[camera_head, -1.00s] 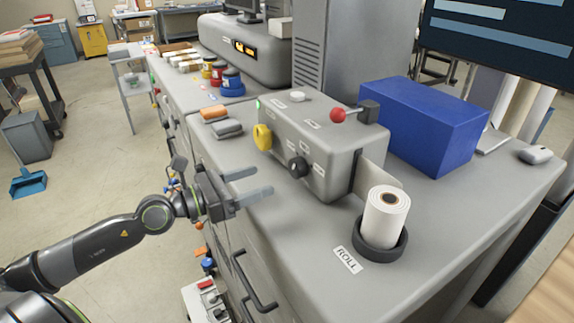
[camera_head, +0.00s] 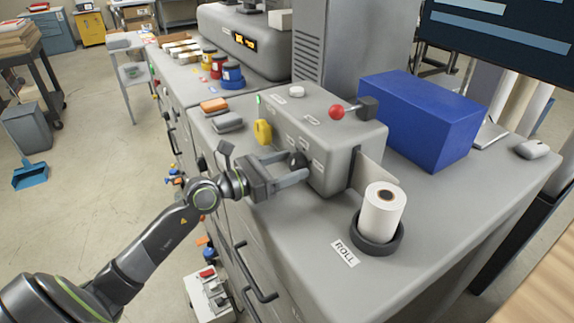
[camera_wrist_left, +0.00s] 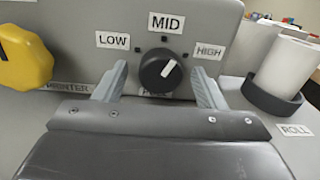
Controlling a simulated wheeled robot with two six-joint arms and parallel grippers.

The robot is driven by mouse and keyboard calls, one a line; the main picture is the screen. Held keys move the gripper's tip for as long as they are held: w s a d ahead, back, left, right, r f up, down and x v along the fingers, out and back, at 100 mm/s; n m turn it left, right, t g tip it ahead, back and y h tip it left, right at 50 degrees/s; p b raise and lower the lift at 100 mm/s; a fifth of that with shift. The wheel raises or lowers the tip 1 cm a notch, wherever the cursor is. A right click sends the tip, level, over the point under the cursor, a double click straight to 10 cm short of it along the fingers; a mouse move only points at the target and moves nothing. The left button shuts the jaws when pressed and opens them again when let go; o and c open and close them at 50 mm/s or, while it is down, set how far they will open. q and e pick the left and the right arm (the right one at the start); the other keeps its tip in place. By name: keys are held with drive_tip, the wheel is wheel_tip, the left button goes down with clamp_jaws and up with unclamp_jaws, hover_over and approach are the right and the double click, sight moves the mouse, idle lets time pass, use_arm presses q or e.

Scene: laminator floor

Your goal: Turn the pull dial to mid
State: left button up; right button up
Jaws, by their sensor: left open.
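The pull dial (camera_wrist_left: 157,74) is a round black knob on the front of the grey machine box (camera_head: 335,165). Its white pointer line leans up and right, between the MID label (camera_wrist_left: 166,22) and the HIGH label (camera_wrist_left: 209,51). The LOW label (camera_wrist_left: 113,41) is on its left. In the head view the dial (camera_head: 297,160) is partly covered by my left gripper (camera_head: 299,165). That gripper is open, with one finger on each side of the dial; the wrist view shows gaps beside the knob. My right gripper is out of view.
A yellow knob (camera_head: 262,132) sits left of the dial. A red-balled lever (camera_head: 337,112) is on top of the box. A white roll (camera_head: 382,210) in a dark holder stands to the right. A blue block (camera_head: 420,120) is behind.

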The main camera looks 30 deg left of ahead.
use_arm(q)
drive_tip(key=c, duration=1)
drive_tip(key=shift+o, duration=0.2)
drive_tip(key=shift+r+n+p, duration=0.2)
drive_tip(key=shift+n+p, duration=0.1)
drive_tip(key=shift+p, duration=0.2)
drive_tip(key=n+p, duration=0.2)
drive_tip(key=p, duration=0.1)
drive_tip(key=shift+n, duration=0.3)
drive_tip(key=shift+f+n+p, duration=0.15)
drive_tip(key=shift+n+p, duration=0.4)
drive_tip(key=shift+n, duration=0.25)
drive_tip(key=shift+f, duration=0.1)
drive_tip(key=o, duration=1)
drive_tip(key=shift+c, duration=0.2)
